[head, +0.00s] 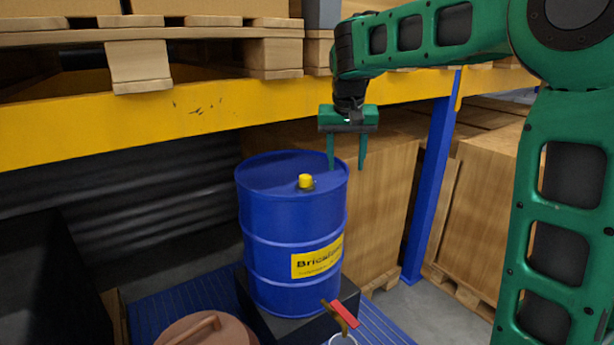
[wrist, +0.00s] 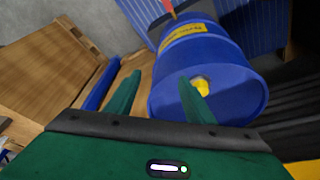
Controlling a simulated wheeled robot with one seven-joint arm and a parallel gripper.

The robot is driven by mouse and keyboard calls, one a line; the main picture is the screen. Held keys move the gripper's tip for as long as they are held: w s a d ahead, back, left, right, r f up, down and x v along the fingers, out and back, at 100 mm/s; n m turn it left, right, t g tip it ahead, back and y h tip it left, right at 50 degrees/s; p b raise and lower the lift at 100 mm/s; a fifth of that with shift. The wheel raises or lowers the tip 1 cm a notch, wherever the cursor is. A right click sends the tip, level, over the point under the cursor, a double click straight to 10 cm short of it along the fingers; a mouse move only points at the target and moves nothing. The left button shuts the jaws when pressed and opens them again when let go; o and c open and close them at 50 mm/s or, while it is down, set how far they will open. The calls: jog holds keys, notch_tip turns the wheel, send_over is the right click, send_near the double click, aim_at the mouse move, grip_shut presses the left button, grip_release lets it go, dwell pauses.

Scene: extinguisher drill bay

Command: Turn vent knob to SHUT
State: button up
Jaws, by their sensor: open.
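A blue drum (head: 290,225) stands upright with a small yellow knob (head: 305,181) on its lid. No SHUT marking can be read near the knob. My gripper (head: 346,167) points down, open and empty, above and to the right of the knob, near the drum's right rim. In the wrist view the drum (wrist: 225,70) fills the right half. The yellow knob (wrist: 203,86) shows there beside the right finger, which partly hides it. The gripper (wrist: 160,76) is apart from the knob.
A yellow rack beam (head: 150,130) runs behind and above the drum, with wooden pallets on it. A blue upright (head: 432,185) and cardboard boxes (head: 385,200) stand at right. A red-handled tap (head: 345,314) is at the drum's foot, and a brown lid (head: 205,332) sits in front.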

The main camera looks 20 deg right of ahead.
jog(key=t, duration=0.1)
send_near(307, 177)
jog(key=r, duration=0.2)
jog(key=shift+n, duration=0.3)
jog(key=x, duration=1)
jog(key=shift+s+a+f, duration=0.15)
jog(key=shift+a+f, duration=0.15)
jog(key=shift+c, duration=0.5)
jog(key=c, duration=0.9)
jog(key=shift+d, duration=0.4)
jog(key=shift+a, duration=0.2)
